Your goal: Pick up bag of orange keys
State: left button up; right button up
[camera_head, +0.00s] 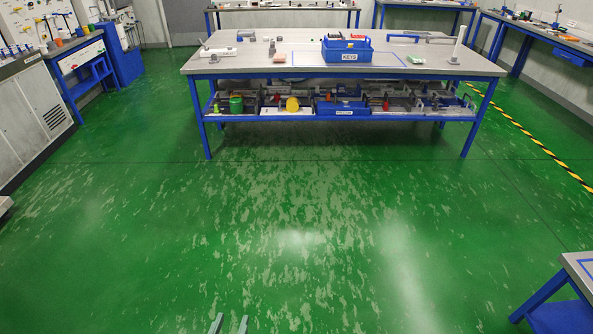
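A blue bin (349,57) labelled KEYS stands on the far table, right of its middle. Reddish and dark items show at its top, too small to tell apart. I cannot make out a bag of orange keys. The two grey fingertips of my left gripper (229,324) show at the bottom edge, apart, with only floor between them. They are far from the table and the bin. My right gripper is not in view.
The grey-topped table (240,67) has blue legs and a lower shelf full of parts. A small pinkish item (279,57) lies left of the bin. A blue-framed table (580,268) stands at the lower right. The green floor (300,220) between is clear.

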aim_at(277, 57)
jog(key=i, duration=2.3)
jog(key=i+u, duration=0.1)
jog(key=i, duration=1.05)
jog(key=i+l, duration=0.15)
jog(key=i, duration=0.95)
jog(key=i+l, duration=0.15)
jog(key=i, duration=1)
